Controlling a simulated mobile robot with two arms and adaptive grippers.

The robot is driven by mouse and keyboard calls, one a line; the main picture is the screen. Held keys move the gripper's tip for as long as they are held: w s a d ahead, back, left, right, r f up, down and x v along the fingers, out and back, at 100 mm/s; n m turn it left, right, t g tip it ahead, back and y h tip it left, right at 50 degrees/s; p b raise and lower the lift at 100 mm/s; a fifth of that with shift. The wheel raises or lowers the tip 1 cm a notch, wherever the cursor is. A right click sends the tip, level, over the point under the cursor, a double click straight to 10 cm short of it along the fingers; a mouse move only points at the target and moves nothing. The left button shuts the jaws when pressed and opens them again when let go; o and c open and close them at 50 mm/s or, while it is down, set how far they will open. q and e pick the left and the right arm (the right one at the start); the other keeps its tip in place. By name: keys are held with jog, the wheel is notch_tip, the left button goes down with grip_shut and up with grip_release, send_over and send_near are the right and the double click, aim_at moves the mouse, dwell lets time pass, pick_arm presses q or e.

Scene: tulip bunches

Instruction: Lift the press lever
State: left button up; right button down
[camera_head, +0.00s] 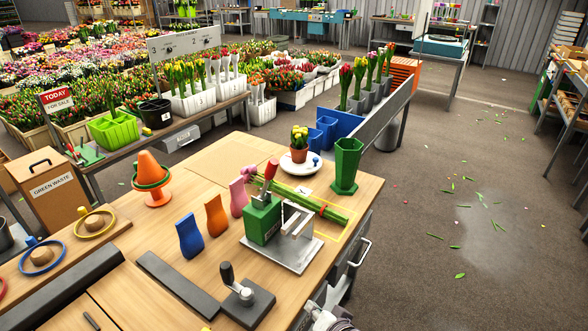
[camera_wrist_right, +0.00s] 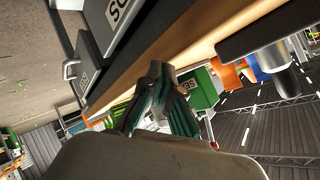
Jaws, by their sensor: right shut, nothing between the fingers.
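The press (camera_head: 264,219) is a green block on a grey metal plate near the table's right side, with a metal bracket beside it. Its lever (camera_head: 269,171) has a red grip and stands up from the block, tilted slightly right. A bunch of green stems (camera_head: 320,207) lies just behind the press. My right gripper (camera_head: 332,322) is at the bottom edge of the head view, in front of and below the press, apart from it. In the tilted right wrist view, its fingers (camera_wrist_right: 160,95) are together and empty, with the green block (camera_wrist_right: 198,90) beyond. My left gripper is not in view.
A black-knobbed tool (camera_head: 242,299) stands on the table's front part. Blue, orange and pink pieces (camera_head: 215,216) stand left of the press. A green vase (camera_head: 346,166) and a potted plant (camera_head: 299,143) stand behind it. Drawer handles (camera_head: 356,258) stick out along the table's right side.

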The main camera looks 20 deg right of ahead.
aim_at(267, 180)
jog(key=w+d+r+m+t, duration=0.2)
jog(key=w+r+m+t, duration=0.35)
jog(key=r, duration=0.45)
jog(key=w+d+r+m+t, duration=0.2)
jog(key=w+r+m+t, duration=0.3)
jog(key=r, duration=0.4)
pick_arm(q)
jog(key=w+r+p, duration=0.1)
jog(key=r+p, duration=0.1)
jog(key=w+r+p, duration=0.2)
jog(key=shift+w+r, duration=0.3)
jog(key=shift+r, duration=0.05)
pick_arm(e)
jog(key=w+a+r, duration=0.2)
jog(key=w, duration=0.3)
jog(key=w+a+r+m, duration=0.1)
jog(key=w+r, duration=0.1)
jog(key=w, duration=0.4)
jog(key=shift+w+a+g, duration=0.25)
jog(key=shift+a+g, duration=0.1)
jog(key=shift+g, duration=0.1)
jog(key=shift+r, duration=0.15)
